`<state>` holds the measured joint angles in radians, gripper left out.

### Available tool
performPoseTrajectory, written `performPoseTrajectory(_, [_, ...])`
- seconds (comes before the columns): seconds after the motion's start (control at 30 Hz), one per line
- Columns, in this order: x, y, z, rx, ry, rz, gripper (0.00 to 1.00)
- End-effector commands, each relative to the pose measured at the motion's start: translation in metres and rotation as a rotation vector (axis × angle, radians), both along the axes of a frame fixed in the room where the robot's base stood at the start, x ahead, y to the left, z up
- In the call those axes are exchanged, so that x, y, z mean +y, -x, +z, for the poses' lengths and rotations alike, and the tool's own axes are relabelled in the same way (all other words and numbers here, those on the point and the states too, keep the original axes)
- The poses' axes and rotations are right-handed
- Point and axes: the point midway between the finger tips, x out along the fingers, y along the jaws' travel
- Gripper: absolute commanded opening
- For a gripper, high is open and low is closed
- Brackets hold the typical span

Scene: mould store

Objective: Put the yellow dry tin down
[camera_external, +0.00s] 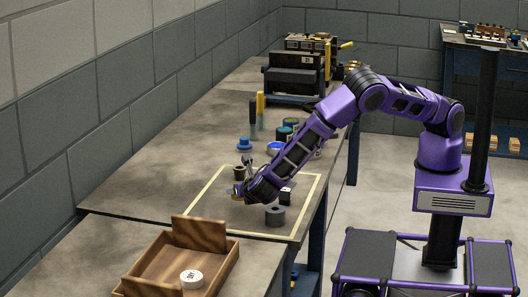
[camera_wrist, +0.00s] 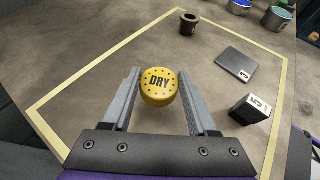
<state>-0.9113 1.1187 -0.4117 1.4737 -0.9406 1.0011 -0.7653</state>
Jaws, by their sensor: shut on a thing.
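The yellow dry tin (camera_wrist: 158,86) is a round yellow tin with a dotted rim and "DRY" on its lid. In the wrist view it sits upright between the two grey fingers of my gripper (camera_wrist: 157,74), which is shut on it.
A wooden tray (camera_external: 155,262) holding a white tin (camera_external: 191,279) is in front. Bare bench lies left of the tin.

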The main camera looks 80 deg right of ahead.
Motion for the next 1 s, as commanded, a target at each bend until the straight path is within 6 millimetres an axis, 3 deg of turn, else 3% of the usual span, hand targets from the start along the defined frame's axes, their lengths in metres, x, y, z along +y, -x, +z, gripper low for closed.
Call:
performPoseTrajectory(0.2, [-0.001,0.000,-0.031,0.001,0.002,-0.001,0.05])
performPoseTrajectory(0.6, [-0.001,0.000,-0.038,0.000,0.001,-0.001,0.05])
performPoseTrajectory(0.63, [-0.001,0.000,-0.038,0.000,0.001,-0.001,0.61])
performPoseTrajectory(0.8, [-0.001,0.000,-0.037,0.000,0.000,-0.001,0.89])
performPoseTrajectory(1.0, [0.000,0.000,-0.037,0.000,0.000,-0.001,0.89])
